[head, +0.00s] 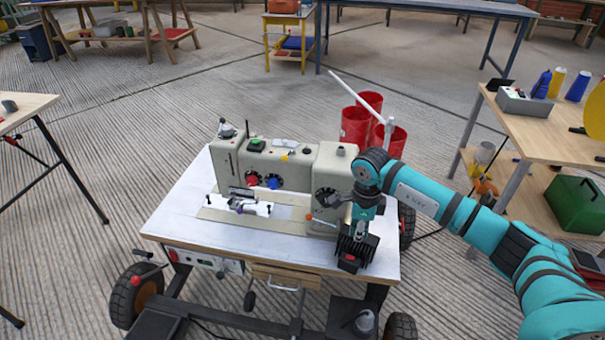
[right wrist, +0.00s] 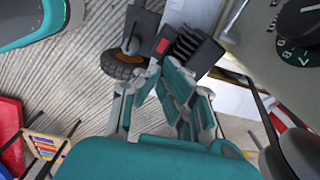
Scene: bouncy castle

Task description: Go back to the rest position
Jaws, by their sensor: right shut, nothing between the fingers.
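My right arm comes in from the right in the head view, teal with dark bands. Its gripper (head: 359,230) points down at the right end of the sewing machine (head: 285,165), just over a black finned block with a red top (head: 350,262). In the right wrist view the gripper (right wrist: 152,72) has its fingers together with nothing between them, and the black finned block (right wrist: 185,45) lies beyond the tips. I cannot tell whether the fingertips touch the block. My left gripper is not in view.
The machine stands on a wheeled white-topped table (head: 190,215). Red cylinders (head: 355,128) stand behind it. A wooden workbench (head: 545,135) with bottles and a grey box is at the right, with a green case (head: 574,205) below. Bare floor (head: 110,150) lies to the left.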

